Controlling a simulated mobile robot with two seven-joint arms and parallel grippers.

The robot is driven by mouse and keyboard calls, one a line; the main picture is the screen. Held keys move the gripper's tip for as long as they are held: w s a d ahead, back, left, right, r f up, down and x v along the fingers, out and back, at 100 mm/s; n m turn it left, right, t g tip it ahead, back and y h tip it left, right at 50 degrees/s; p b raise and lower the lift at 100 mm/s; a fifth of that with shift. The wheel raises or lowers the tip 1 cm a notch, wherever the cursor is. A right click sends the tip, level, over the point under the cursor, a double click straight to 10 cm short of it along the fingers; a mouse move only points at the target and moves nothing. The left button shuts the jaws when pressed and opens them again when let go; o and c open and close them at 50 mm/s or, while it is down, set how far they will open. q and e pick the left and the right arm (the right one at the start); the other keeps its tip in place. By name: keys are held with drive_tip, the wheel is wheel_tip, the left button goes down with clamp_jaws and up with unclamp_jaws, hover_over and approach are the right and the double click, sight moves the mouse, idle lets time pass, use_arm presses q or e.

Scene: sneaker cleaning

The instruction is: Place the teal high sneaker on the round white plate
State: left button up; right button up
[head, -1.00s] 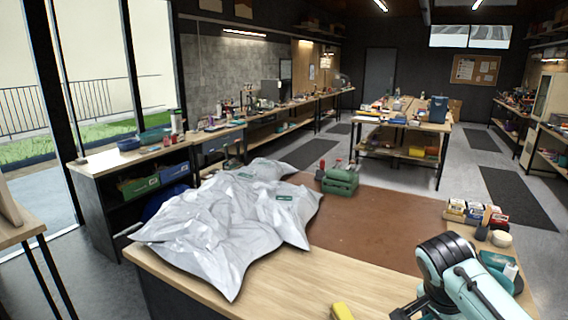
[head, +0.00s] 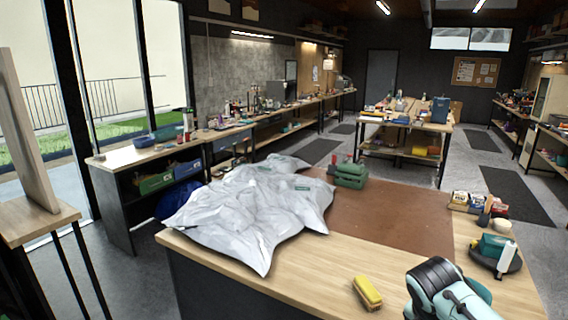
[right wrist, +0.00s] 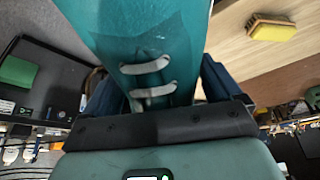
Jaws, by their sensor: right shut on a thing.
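The teal high sneaker (right wrist: 150,35) fills the top middle of the right wrist view, with white lace loops on it. My right gripper (right wrist: 158,78) is shut on it, a dark blue finger on each side. In the head view, only part of my right arm shows at the bottom right, and the sneaker is mostly or wholly hidden there. I cannot make out the round white plate in either view. My left gripper is in neither view.
The workbench (head: 330,262) holds a crumpled silver-grey sheet (head: 255,215), a green box (head: 350,173), a brown mat (head: 385,220) and a yellow brush (head: 367,293). Small boxes (head: 468,202) and a dark tray (head: 512,262) line the right side. The front wood strip is mostly clear.

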drive_tip(key=w+a+f+n+y, duration=0.1)
drive_tip(key=a+f+n, duration=0.2)
drive_tip(key=f, duration=0.6)
drive_tip(key=a+f+n+t+y, duration=0.1)
drive_tip(key=a+f+n, duration=0.3)
drive_tip(key=f, duration=0.5)
drive_tip(key=w+a+f+n+t+y, duration=0.1)
drive_tip(key=a+f+n, duration=0.3)
drive_tip(key=f, duration=0.6)
drive_tip(key=shift+w+n+y, duration=0.35)
drive_tip(key=shift+n+y, duration=0.15)
